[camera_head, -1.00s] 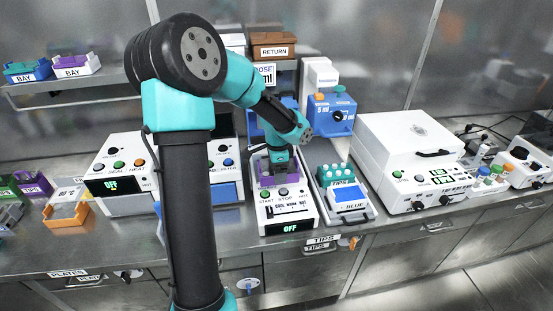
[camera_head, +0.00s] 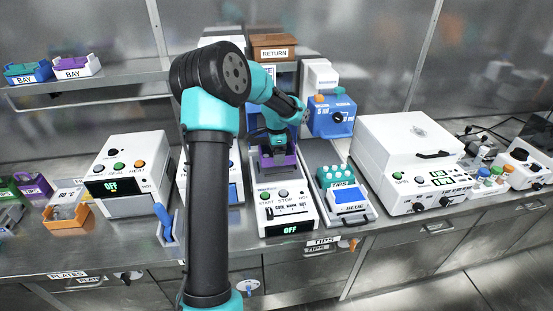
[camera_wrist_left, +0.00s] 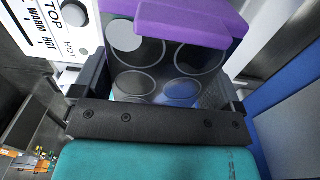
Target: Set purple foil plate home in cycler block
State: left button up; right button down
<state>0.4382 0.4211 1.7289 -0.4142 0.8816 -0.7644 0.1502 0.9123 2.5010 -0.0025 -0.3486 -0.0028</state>
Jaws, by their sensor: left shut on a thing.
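The purple foil plate (camera_head: 265,164) is in my left gripper (camera_head: 277,148), over the rear of the white cycler (camera_head: 286,211) with START and STOP buttons. In the left wrist view the purple part (camera_wrist_left: 190,22) shows at the top, with dark round wells below it. My left gripper (camera_wrist_left: 155,92) is shut on the plate, with a finger at each side. The cycler's panel (camera_wrist_left: 65,25) shows at upper left there. The block is hidden under the plate and gripper, so I cannot tell whether the plate touches it. My right gripper is not in view.
A teal tip rack (camera_head: 335,176) and a blue tray stand just right of the cycler. A blue dispenser (camera_head: 332,117) is behind them. A large white machine (camera_head: 410,155) stands further right. A white heater (camera_head: 128,170) is on the left.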

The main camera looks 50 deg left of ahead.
pick_arm(q)
jog(key=shift+w+a+f, duration=0.1)
jog(key=shift+a+f, duration=0.1)
jog(key=shift+f, duration=1.6)
jog(key=shift+f, duration=0.15)
jog(key=o, duration=0.7)
notch_tip(320, 180, up, 12)
jog(key=shift+r, duration=0.2)
